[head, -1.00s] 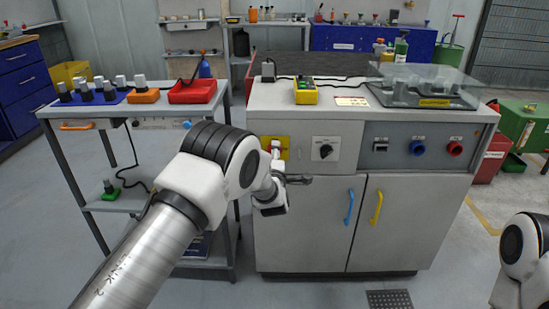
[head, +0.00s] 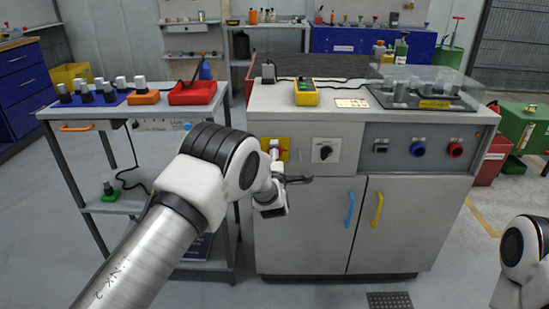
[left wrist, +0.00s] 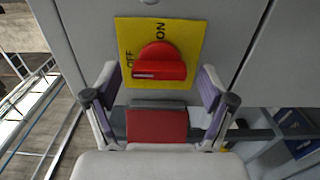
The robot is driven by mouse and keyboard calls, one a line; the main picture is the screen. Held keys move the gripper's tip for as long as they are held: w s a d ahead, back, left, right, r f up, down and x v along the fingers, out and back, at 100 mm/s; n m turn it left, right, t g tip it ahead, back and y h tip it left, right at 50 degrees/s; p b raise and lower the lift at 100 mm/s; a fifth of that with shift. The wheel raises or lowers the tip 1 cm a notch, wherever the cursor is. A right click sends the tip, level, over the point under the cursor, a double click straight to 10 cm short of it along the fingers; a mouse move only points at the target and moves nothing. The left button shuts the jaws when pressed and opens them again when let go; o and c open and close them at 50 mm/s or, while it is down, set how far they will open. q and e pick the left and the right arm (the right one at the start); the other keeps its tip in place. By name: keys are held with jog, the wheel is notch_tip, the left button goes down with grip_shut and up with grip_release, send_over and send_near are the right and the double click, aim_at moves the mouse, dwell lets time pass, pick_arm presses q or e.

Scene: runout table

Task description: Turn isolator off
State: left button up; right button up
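The isolator is a red rotary knob (left wrist: 158,64) on a yellow plate (left wrist: 190,32) marked OFF and ON. In the left wrist view its handle lies level across the picture, with a white mark at its left end, just below the word OFF. The yellow plate also shows in the head view (head: 285,144), on the cabinet's left front, partly hidden by my left arm. My left gripper (left wrist: 159,82) is open, its fingers apart on either side of the knob's lower part. I cannot tell whether they touch it. My right gripper is out of view.
The grey cabinet (head: 310,222) has a black rotary switch (head: 325,150) right of the isolator, then blue and red sockets. Its doors carry a blue handle (head: 350,208) and a yellow one (head: 376,208). A trolley (head: 75,207) stands close on the left.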

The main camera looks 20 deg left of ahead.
pick_arm(q)
jog(key=v, duration=1.2)
